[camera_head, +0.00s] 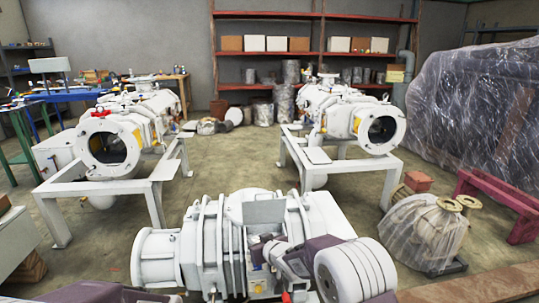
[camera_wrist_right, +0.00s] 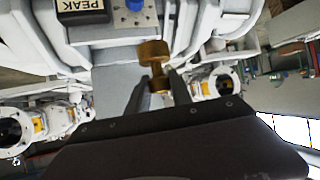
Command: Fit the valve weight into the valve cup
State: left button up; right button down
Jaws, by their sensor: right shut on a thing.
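A brass, spool-shaped piece, which I take to be the valve weight (camera_wrist_right: 152,64), stands between the fingers of my right gripper (camera_wrist_right: 158,94) in the right wrist view. The fingers are shut on its narrow lower part. The weight is apart from that fitting in the picture. In the head view my right gripper is over the middle of the near white pump (camera_head: 158,255), too small to make out. My left gripper's fingers are not visible.
A raised grey plate (camera_head: 264,211) stands on the near pump. Two more white pumps on stands (camera_head: 110,148) (camera_head: 375,125) are behind, with open floor between them. A wrapped pump (camera_head: 425,232) is at right.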

jog(key=s+r+m+h, duration=0.1)
jog(key=s+m+h, duration=0.1)
jog(key=s, duration=0.9)
jog(key=s+d+f+m+t+h, duration=0.1)
jog(key=s+d+m+h, duration=0.2)
jog(key=d, duration=0.8)
jog(key=shift+s+d+f+m+t+h, duration=0.2)
jog(key=shift+s+m+t+h, duration=0.15)
jog(key=shift+s, duration=0.8)
